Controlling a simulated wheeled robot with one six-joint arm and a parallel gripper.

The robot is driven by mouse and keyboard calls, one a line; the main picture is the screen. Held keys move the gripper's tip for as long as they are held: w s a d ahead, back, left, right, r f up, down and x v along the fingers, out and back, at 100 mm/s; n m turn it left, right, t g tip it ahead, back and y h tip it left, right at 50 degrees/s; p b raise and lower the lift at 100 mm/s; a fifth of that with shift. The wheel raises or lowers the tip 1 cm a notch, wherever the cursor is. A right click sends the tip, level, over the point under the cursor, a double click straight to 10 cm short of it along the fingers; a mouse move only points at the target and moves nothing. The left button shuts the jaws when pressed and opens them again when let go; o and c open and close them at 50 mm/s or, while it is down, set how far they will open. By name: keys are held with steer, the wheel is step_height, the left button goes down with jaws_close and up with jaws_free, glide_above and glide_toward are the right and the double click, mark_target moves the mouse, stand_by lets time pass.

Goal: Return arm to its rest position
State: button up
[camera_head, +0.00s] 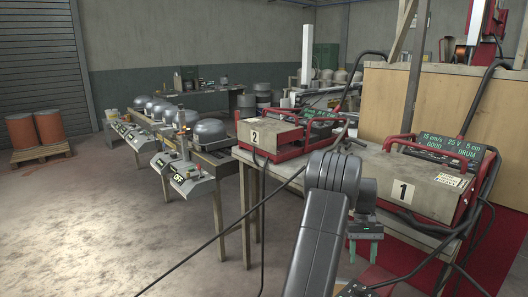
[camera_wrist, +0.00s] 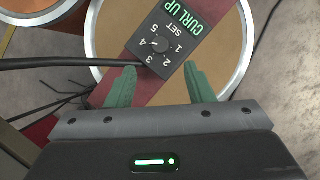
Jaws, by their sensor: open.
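My gripper (camera_head: 363,246) hangs from my dark arm in the head view, right of the middle, in front of the bench with the numbered machines. In the wrist view my gripper (camera_wrist: 160,72) has its two green fingers spread apart with nothing held between them. A dark control box (camera_wrist: 163,38) with a dial numbered 1 to 5, the word SET and a green "CURL UP" display lies just beyond the fingertips. I cannot tell how far below the fingers it is.
The control box sits on a red strip across a round tan disc (camera_wrist: 226,45) with a pale rim. A black cable enters from the left. Machine 1 (camera_head: 418,185) and machine 2 (camera_head: 270,135) stand near my arm, with loose cables. The concrete floor (camera_head: 110,230) at left is clear.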

mark_target(361, 288)
steer(key=x, duration=0.8)
steer(key=shift+s+f+p, duration=0.15)
steer(key=shift+f+p, duration=0.1)
steer(key=shift+p, duration=0.05)
steer(key=shift+s+a+f+n, duration=0.1)
steer(key=shift+s+f+n, duration=0.05)
steer(key=shift+f+n, duration=0.2)
steer(key=n+h, duration=0.2)
steer(key=n, duration=0.3)
steer(key=shift+a+n, duration=0.1)
steer(key=shift+n, duration=0.25)
steer(key=n+t+h, duration=0.1)
steer(key=n, duration=0.1)
steer(key=n+h, duration=0.1)
steer(key=n, duration=0.2)
steer(key=shift+s+a+t, duration=0.1)
steer(key=shift+s+t, duration=0.05)
steer(key=shift+t, duration=0.25)
steer(key=shift+a+r+n, duration=0.1)
steer(key=shift+r+n, duration=0.1)
steer(key=shift+n, duration=0.2)
steer(key=v, duration=1)
steer(key=shift+r, duration=0.3)
steer(key=shift+a+r, duration=0.1)
steer(key=shift+a, duration=0.15)
